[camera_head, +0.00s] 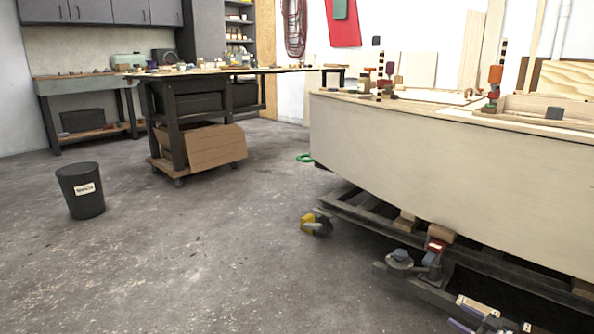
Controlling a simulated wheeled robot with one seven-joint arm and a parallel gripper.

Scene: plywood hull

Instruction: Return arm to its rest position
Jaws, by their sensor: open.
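My gripper (503,316) shows only in part at the bottom edge of the head view, right of the middle. Its pale finger parts stand apart, with dark and purple parts between and beside them. I see nothing held between them. It appears low in front of the dark trolley under the plywood hull (430,165). The rest of my arm is cut off below the picture.
The hull on its dark trolley (345,210) fills the right side. A black bin (80,190) stands left. A workbench (185,110) stands behind. Open grey floor (220,250) lies between.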

